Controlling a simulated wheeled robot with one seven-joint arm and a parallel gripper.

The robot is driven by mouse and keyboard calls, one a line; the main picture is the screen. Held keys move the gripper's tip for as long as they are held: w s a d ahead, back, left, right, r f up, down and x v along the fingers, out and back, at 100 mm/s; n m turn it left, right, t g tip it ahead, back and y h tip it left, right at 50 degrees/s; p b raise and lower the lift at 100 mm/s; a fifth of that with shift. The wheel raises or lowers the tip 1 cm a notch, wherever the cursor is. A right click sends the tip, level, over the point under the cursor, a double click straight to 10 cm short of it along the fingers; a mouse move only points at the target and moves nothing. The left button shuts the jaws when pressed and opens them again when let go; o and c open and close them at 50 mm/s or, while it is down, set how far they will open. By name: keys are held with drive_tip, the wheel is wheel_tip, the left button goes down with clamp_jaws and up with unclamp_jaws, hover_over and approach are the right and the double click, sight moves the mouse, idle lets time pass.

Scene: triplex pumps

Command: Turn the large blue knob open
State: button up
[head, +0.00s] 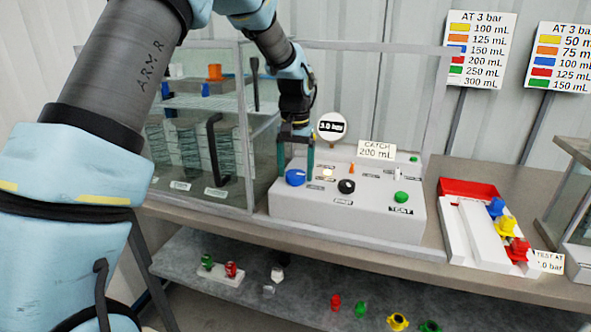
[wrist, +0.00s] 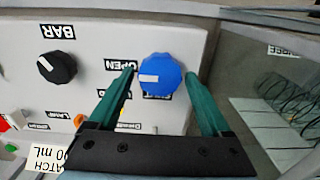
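The large blue knob (head: 295,178) sits at the left end of the white control box; it also shows in the wrist view (wrist: 163,70). Its white pointer mark lies on its left side in the wrist view, facing toward the upside-down OPEN label (wrist: 121,65). Another label below the knob is partly hidden. My gripper (head: 297,165) is over the knob from above. In the wrist view my gripper (wrist: 160,77) is open, with one green finger on each side of the knob. Small gaps show; contact cannot be told.
A clear cabinet (head: 215,130) stands close on the left. A red tray (head: 470,187) lies to the right.

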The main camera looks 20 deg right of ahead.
sight(295, 174)
drive_tip(key=shift+o, duration=0.8)
wheel_tip(295, 174, up, 11)
drive_tip(key=b, duration=0.2)
drive_tip(key=shift+f, duration=0.15)
